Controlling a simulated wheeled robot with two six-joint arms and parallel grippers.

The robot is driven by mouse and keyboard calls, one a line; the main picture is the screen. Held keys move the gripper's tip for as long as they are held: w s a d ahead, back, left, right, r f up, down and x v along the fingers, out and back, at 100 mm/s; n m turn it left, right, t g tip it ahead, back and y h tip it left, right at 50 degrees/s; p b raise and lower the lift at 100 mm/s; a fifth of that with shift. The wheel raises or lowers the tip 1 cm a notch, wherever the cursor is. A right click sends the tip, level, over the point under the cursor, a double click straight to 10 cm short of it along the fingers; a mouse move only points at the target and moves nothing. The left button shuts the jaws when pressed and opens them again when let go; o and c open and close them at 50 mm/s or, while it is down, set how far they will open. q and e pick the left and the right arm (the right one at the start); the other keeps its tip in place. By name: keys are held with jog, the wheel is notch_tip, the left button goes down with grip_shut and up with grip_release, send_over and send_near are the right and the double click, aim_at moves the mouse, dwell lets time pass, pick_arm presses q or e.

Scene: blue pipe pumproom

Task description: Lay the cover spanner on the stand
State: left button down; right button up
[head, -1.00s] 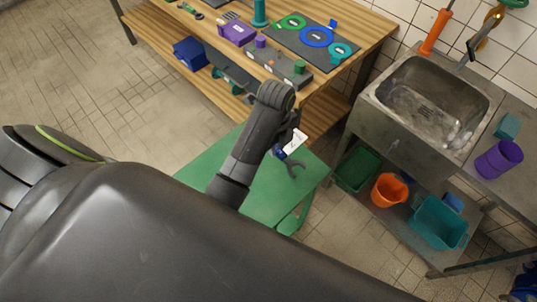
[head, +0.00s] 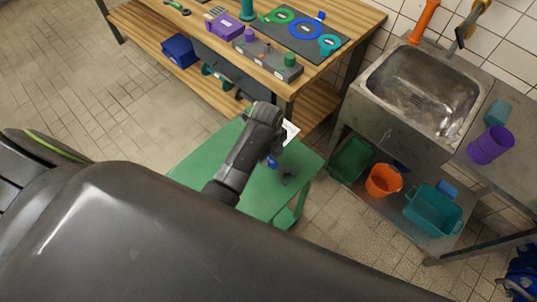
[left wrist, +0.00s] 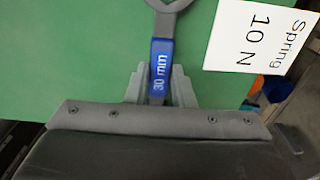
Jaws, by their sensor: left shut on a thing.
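The cover spanner shows in the left wrist view as a blue handle (left wrist: 162,62) marked "30 mm" with a grey head (left wrist: 172,5) cut off by the top edge. My left gripper (left wrist: 160,85) is shut on its handle. In the head view my left gripper (head: 273,150) is partly hidden by its own wrist, and the spanner's dark end (head: 287,179) shows below it. The spanner is over the green stand top (head: 205,165); whether it touches the surface I cannot tell. My right gripper is not in view.
A white card (left wrist: 258,38) reading "Spring 10 N" is beside the spanner. A wooden workbench (head: 345,25) with tools stands behind the stand. A steel sink (head: 420,90) stands right, with an orange bucket (head: 383,180) and teal tub (head: 433,210) below. The stand's left part is clear.

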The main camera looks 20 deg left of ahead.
pick_arm(q)
jog(key=c, duration=1.3)
grip_release()
jog(key=shift+o, duration=0.2)
notch_tip(320, 180, up, 12)
jog(key=p, duration=0.2)
jog(key=shift+a+p, duration=0.15)
jog(key=shift+p, duration=0.25)
